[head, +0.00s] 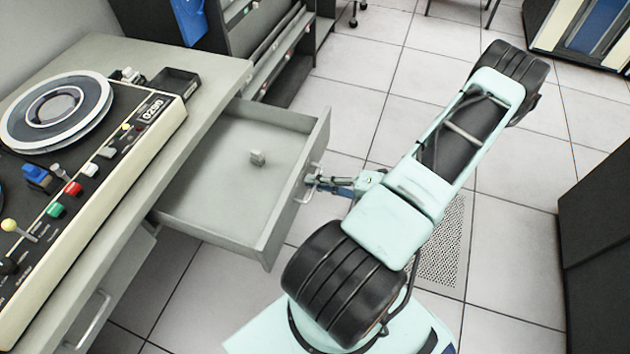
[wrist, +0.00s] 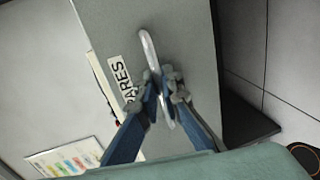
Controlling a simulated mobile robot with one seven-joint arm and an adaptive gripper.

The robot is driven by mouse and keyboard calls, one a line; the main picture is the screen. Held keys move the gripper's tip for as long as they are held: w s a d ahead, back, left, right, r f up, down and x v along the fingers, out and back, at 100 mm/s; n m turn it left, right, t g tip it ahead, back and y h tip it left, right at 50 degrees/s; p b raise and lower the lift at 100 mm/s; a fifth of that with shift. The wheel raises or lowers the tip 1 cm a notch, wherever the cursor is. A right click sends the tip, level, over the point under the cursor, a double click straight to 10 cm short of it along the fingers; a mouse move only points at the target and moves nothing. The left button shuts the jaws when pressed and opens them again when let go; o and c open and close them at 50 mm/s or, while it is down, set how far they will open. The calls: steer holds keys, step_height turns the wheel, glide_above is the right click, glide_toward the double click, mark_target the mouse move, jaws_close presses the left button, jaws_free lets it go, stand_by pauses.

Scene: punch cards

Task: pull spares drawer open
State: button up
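The spares drawer (head: 225,190) is grey and stands well out from under the desk, its inside showing in the head view. My gripper (head: 318,182) is at the handle (head: 303,190) on the drawer's front. In the wrist view, the drawer front (wrist: 195,50) carries a white label (wrist: 121,80) of which "ARES" can be read. There the fingers of my gripper (wrist: 164,84) are closed around the middle of the metal handle (wrist: 148,48), one on each side.
A tape-deck console (head: 100,150) with buttons and a black tray (head: 175,82) sit on the desk (head: 215,75). Another handle (head: 95,315) shows below. Dark cabinets (head: 600,220) stand at right; tiled floor (head: 510,240) lies between.

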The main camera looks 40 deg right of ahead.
steer(key=shift+o, duration=0.6)
steer(key=v, duration=1.2)
